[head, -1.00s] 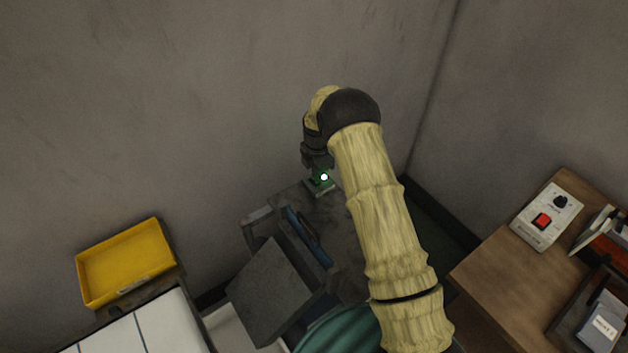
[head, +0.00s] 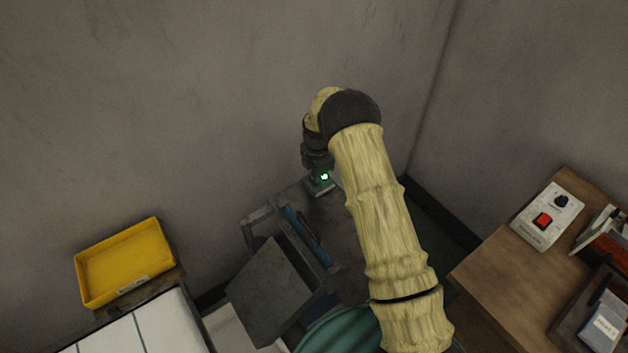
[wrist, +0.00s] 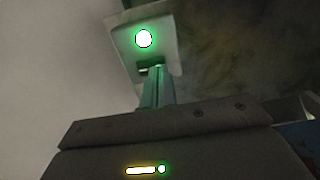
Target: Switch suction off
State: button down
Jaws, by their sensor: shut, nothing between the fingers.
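In the wrist view a small pale switch box (wrist: 165,45) carries a round lamp (wrist: 143,38) glowing green. My gripper (wrist: 157,72) is shut and empty, with its fingertips at the near edge of this box, below the lamp. I cannot tell whether they touch it. In the head view my gripper (head: 319,168) points down at the small box (head: 319,191) at the back of the grey machine. A green light (head: 324,176) shows there. The fingertips and most of the box's face are hard to make out in the head view.
The grey machine (head: 272,290) with a blue bar (head: 306,238) stands below my arm. A yellow tray (head: 125,262) is at the left. A wooden table (head: 500,277) at the right holds a white control box (head: 548,216) with a red switch. Walls stand close behind.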

jog(key=shift+f+b, duration=0.3)
jog(key=shift+f, duration=0.25)
jog(key=shift+r, duration=0.1)
dwell(0.3)
jog(key=shift+r+p, duration=1.9)
jog(key=shift+r, duration=1.55)
